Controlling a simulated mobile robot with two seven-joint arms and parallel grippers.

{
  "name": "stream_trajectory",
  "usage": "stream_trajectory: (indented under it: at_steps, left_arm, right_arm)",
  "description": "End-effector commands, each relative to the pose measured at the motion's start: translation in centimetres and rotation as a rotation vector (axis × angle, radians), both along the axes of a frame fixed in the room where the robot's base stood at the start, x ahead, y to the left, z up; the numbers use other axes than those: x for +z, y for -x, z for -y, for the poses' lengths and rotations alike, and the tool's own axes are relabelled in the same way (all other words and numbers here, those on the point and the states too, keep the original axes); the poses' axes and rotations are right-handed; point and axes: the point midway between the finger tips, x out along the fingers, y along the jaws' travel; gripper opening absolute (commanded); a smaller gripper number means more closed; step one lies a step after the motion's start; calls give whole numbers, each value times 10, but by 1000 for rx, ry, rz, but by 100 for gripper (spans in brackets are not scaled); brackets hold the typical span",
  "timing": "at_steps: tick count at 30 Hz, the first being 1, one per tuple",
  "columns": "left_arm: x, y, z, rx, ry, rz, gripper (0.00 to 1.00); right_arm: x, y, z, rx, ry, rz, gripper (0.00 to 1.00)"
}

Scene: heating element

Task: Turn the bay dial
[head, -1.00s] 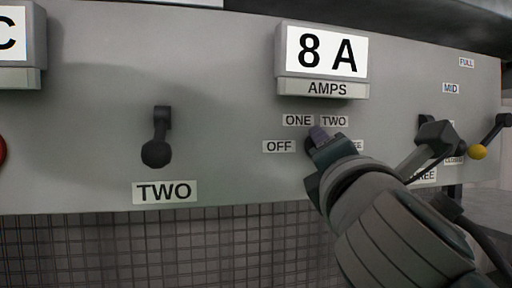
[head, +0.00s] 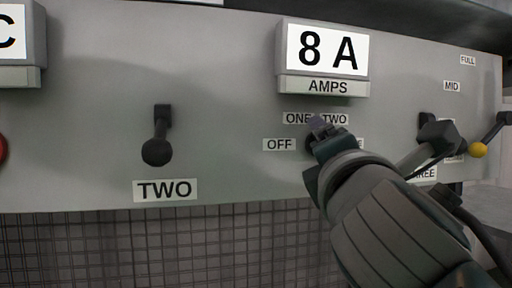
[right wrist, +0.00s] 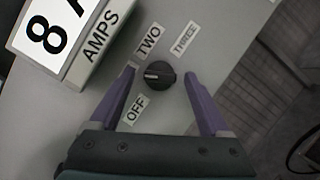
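The bay dial (right wrist: 158,74) is a round black knob on the grey panel, with a pale mark on its left side in the right wrist view. Labels OFF (right wrist: 134,108), TWO (right wrist: 148,40) and THREE (right wrist: 184,38) surround it; ONE (head: 297,118) shows in the head view. My right gripper (right wrist: 160,72) is open, its two purple fingers on either side of the dial and apart from it. In the head view my right gripper (head: 321,127) hides most of the dial. My left gripper is not in view.
An "8 A" AMPS display (head: 325,55) juts out above the dial. A black lever (head: 159,137) labelled TWO is to the left.

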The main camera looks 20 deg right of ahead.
Motion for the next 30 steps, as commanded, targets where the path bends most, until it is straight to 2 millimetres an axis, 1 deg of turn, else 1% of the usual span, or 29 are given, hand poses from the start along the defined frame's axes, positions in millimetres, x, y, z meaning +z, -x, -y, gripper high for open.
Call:
stream_trajectory:
  at_steps: [7,10,14,18,22,27,30]
  left_arm:
    - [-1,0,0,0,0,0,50]
    - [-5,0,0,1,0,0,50]
    - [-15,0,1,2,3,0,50]
    - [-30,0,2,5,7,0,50]
    - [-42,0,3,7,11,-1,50]
    - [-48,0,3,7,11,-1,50]
    - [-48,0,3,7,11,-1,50]
  right_arm:
    - [-1,0,0,1,1,-1,82]
    - [-4,6,-3,2,-1,-1,82]
    - [-10,23,-10,2,-3,-1,82]
    - [-17,49,-21,2,-5,-1,82]
    - [-21,71,-30,2,-5,-1,82]
    - [-21,87,-37,1,-1,-1,82]
    - [-20,90,-38,0,0,-1,82]
